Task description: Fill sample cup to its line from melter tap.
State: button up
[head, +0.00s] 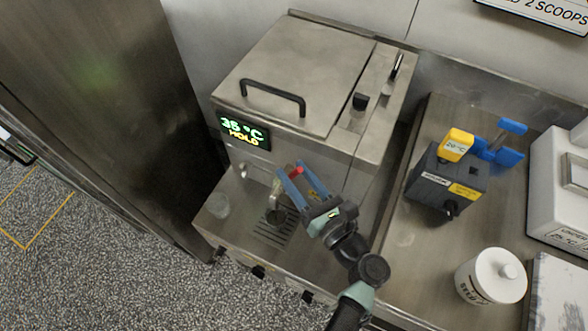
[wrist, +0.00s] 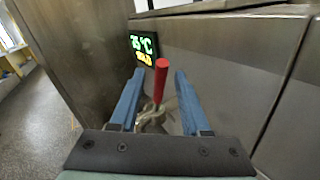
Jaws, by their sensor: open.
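The melter (head: 290,75) is a steel box with a lid handle and a lit display (head: 243,133) reading 35 °C HOLD. The tap's red lever (head: 296,171) stands at its front; in the wrist view the lever (wrist: 161,80) rises from the metal tap body (wrist: 153,118). My gripper (head: 291,168) is open, its blue fingers on either side of the lever, with gaps visible in the wrist view. A clear cup (head: 219,205) stands on the ledge left of the tap. A small dark round shape (head: 276,216) shows below the tap, partly hidden; I cannot tell whether it is a vessel.
A slotted drip grate (head: 273,236) is set in the steel ledge under the tap. On the right counter stand a dark grey device (head: 440,183) with yellow and blue parts and a white lidded jar (head: 491,276). A tall steel cabinet (head: 105,85) borders the left side.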

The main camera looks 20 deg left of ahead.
jog(key=shift+w+a, duration=0.2)
jog(key=shift+a, duration=0.1)
grip_shut()
dwell(1.3)
